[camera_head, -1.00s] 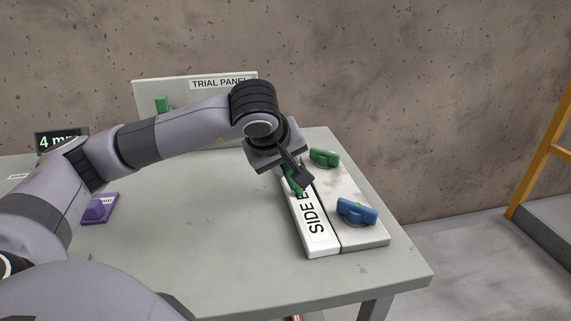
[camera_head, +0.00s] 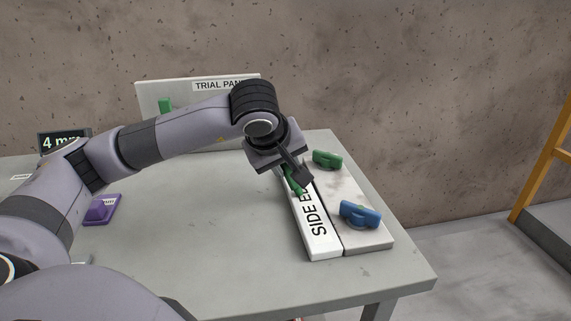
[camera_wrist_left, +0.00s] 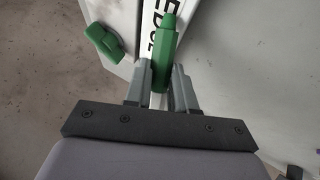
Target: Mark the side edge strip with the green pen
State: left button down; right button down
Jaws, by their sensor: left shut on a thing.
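The side edge strip (camera_head: 321,246) is a long white bar lettered "SIDE E…" on the right part of the table. Its lettering also shows in the left wrist view (camera_wrist_left: 154,30). My left gripper (camera_head: 299,177) is over the far half of the strip, shut on the green pen (camera_head: 290,181). In the left wrist view the pen (camera_wrist_left: 163,52) sits between the two fingers (camera_wrist_left: 162,85) and points along the strip. I cannot tell whether its tip touches the strip. No mark is visible; the gripper hides part of the strip. My right gripper is not in view.
A stone slab (camera_head: 350,190) beside the strip carries a green clamp-like piece (camera_head: 327,160) and a blue one (camera_head: 360,214). A purple block (camera_head: 101,210), a "4 mm" display (camera_head: 62,141) and a trial panel (camera_head: 150,95) stand left and behind. The table's middle (camera_head: 200,230) is clear.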

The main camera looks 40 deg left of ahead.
pick_arm(q)
jog(key=shift+a, duration=0.3)
notch_tip(320, 180, up, 7)
jog(key=p, duration=0.5)
dwell(0.4)
dwell(0.5)
